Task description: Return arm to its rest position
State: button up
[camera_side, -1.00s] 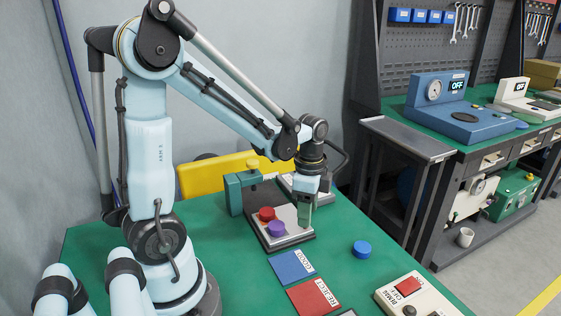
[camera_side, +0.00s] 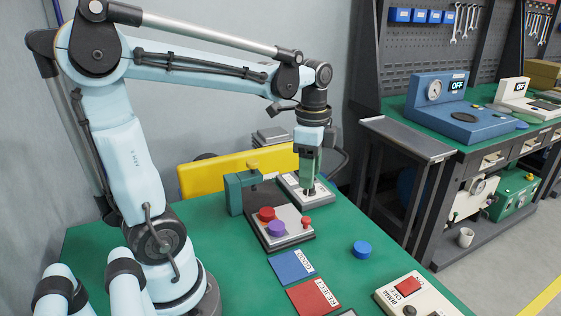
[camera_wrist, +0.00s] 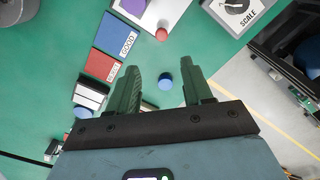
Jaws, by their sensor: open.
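My gripper (camera_side: 309,184) hangs from my arm above the back part of the green table (camera_side: 225,277), pointing down. In the side view it is in front of a grey device with a dial, partly covering it. In the wrist view my gripper (camera_wrist: 161,95) shows two green fingers spread apart with nothing held between them. The blue round cap (camera_wrist: 166,81) that shows between the fingers lies on the table below; it is also in the side view (camera_side: 362,249).
A tray (camera_side: 292,238) holds red and purple round caps and a small red knob. A green fixture (camera_side: 233,193) stands behind it. Blue GOOD (camera_side: 291,265) and red REJECT (camera_side: 313,298) mats lie in front. A white box with a red button (camera_side: 409,285) is at front right. A scale (camera_wrist: 237,9) shows above.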

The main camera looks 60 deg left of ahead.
jog(key=s+d+f+n+t, duration=0.2)
jog(key=d+n+t, duration=0.5)
jog(key=d+n, duration=0.1)
jog(key=shift+s+n, duration=0.15)
jog(key=shift+n, duration=0.35)
